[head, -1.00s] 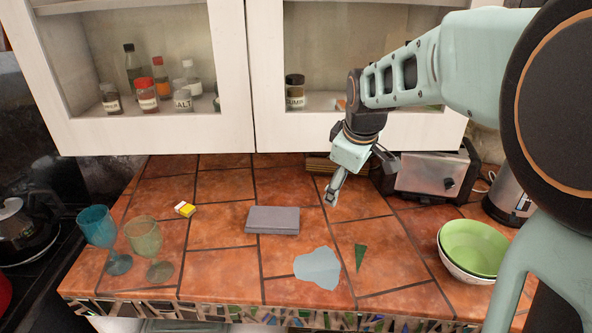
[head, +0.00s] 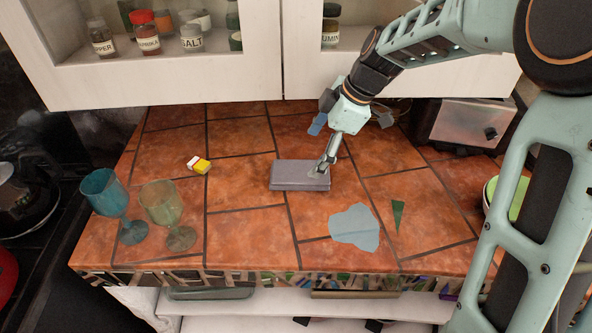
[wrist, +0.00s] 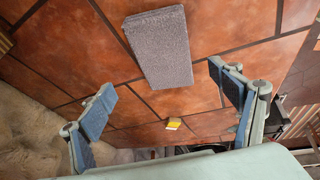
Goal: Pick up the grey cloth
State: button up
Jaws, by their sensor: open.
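The grey cloth (head: 286,178) looks like a flat, folded rectangular pad and lies on the tiled counter near its middle. In the wrist view the cloth (wrist: 160,48) shows a speckled, woven-looking surface, at the top middle. My gripper (head: 319,150) is at the right part of the cloth in the head view; one finger overlaps it there. I cannot tell whether that finger touches it. In the wrist view my gripper (wrist: 162,80) has its two blue-padded fingers wide apart, with nothing between them. The cloth lies beyond the fingertips.
A blue goblet (head: 103,192) and a green goblet (head: 160,203) stand at the left. A small yellow-white box (head: 200,165) lies behind them. A pale flat patch (head: 355,227) and green shard (head: 397,214) lie front right. A toaster (head: 470,120) and green bowl (head: 519,198) are right.

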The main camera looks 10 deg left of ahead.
aim_at(301, 171)
jog(key=x, duration=0.7)
jog(key=shift+s+a+f+p, duration=0.1)
jog(key=shift+s+f+p, duration=0.2)
jog(key=shift+s, duration=0.1)
jog(key=c, duration=1.3)
